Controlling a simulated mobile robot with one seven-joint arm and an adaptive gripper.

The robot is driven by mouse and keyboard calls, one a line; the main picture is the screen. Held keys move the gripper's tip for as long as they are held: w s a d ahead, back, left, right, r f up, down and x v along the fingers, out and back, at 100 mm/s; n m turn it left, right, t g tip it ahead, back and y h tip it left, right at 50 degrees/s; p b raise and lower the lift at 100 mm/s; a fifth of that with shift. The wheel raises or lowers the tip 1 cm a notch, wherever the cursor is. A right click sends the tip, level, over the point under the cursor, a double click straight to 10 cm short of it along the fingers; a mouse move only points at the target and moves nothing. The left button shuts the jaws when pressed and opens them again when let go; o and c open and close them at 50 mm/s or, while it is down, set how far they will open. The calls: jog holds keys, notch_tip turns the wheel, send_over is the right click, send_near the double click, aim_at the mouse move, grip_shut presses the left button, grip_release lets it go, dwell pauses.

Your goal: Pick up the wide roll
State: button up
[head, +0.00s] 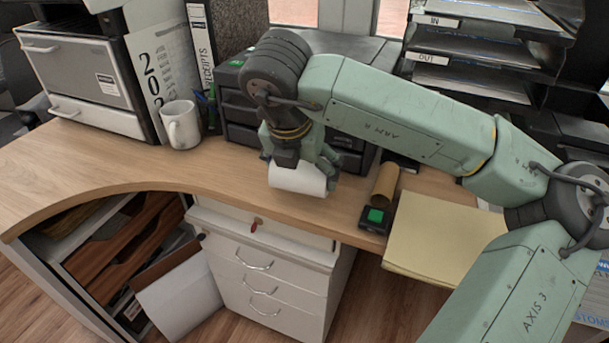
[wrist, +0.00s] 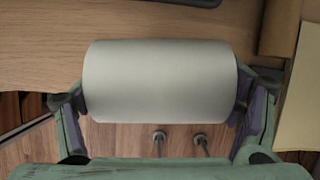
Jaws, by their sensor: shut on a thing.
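The wide roll (head: 297,179) is a thick white paper roll lying on its side. In the head view it is at the front part of the wooden counter, below my gripper (head: 301,165). In the wrist view the roll (wrist: 160,80) fills the middle, and my gripper (wrist: 160,105) has one finger against each end of it. My gripper is shut on the roll. Whether the roll touches the counter or hangs just above it I cannot tell.
A brown cardboard roll (head: 385,184) and a black device with a green button (head: 376,215) stand right of the gripper. Yellowish paper (head: 440,232) lies further right. A white mug (head: 181,125) stands at the left. The wooden counter (head: 110,165) is clear at front left.

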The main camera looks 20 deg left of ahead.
jog(key=s+d+r+b, duration=0.1)
jog(key=s+d+b, duration=0.1)
jog(key=s, duration=1.2)
jog(key=shift+r, duration=0.15)
jog(key=shift+s+a, duration=0.1)
